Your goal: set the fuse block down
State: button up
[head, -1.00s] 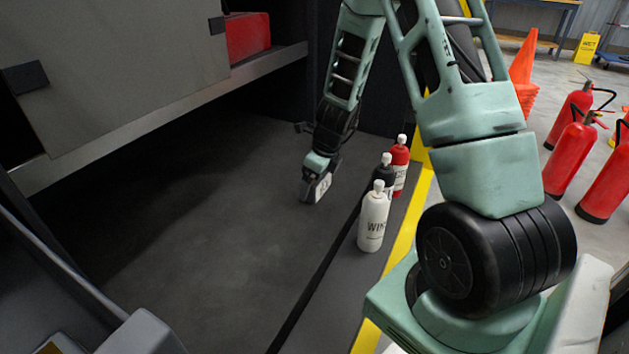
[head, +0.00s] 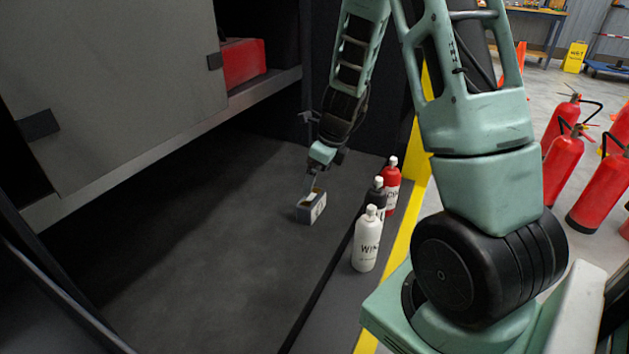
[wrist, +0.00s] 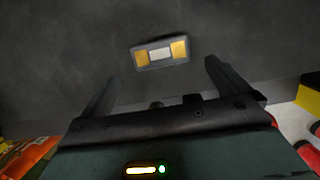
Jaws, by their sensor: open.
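The fuse block (head: 311,208) is a small grey box with a pale label on its side. It rests on the dark grey floor of the bay, left of the bottles. In the wrist view its top (wrist: 160,53) shows two yellow patches with a pale patch between them. My gripper (head: 313,184) is just above the block in the head view. In the wrist view its two fingers (wrist: 164,72) are spread wide, with the block beyond their tips and nothing held between them.
A grey panel (head: 110,90) overhangs the left. The floor left of the block is clear.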

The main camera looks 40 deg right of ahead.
jog(key=s+a+r+n+g+y, duration=0.1)
jog(key=s+a+r+n, duration=0.25)
jog(key=a+n, duration=0.6)
jog(key=s+a+r+n+g+y, duration=0.15)
jog(key=a+r+n, duration=0.25)
jog(key=a+n, duration=0.55)
jog(key=s+a+r+n+h, duration=0.3)
jog(key=s+a+n, duration=1.1)
jog(key=s+n, duration=0.4)
jog(key=n, duration=0.2)
jog(key=shift+s+r+n, duration=0.15)
jog(key=shift+r+n, duration=0.25)
jog(key=shift+g, duration=0.25)
